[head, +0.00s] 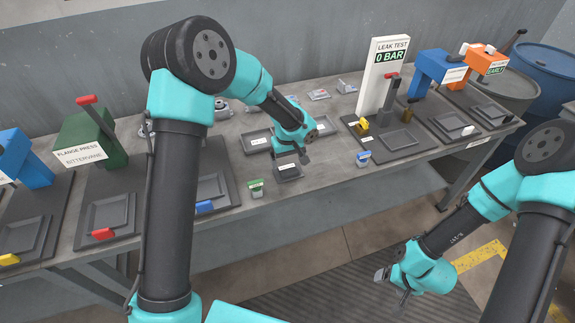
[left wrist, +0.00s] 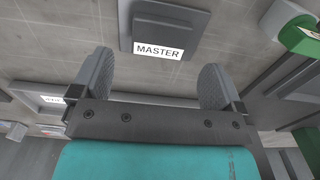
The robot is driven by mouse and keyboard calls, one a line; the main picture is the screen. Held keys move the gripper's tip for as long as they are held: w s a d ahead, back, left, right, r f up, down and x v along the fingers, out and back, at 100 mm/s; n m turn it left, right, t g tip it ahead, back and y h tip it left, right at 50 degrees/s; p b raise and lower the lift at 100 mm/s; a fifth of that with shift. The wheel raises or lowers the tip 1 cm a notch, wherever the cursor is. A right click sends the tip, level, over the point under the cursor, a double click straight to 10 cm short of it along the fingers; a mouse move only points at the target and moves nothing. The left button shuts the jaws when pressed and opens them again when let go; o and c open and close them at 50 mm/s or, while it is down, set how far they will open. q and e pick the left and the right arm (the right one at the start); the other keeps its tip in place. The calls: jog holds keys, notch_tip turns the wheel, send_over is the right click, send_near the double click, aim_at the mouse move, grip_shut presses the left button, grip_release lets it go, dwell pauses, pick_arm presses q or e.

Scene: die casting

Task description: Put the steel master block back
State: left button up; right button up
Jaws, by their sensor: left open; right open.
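My left gripper (head: 290,157) is over the table in the head view, pointing down by a small dark plate (head: 290,176). In the left wrist view that gripper (left wrist: 154,75) is open, with nothing between its fingers. Just beyond the fingertips there is a dark square holder with a white MASTER label (left wrist: 158,51). My right gripper (head: 388,279) is open and empty, low over the floor in front of the table.
A green flange press (head: 88,140) stands at left. The white leak test panel (head: 383,75) reads 0 BAR. Blue (head: 440,66) and orange (head: 487,59) stations stand at back right. Small green (head: 256,188) and blue (head: 362,158) labelled pieces flank the plate near the front edge.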

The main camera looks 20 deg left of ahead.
aim_at(288, 169)
pick_arm(q)
notch_tip(288, 169, up, 8)
jog(key=shift+f, duration=0.15)
dwell(0.7)
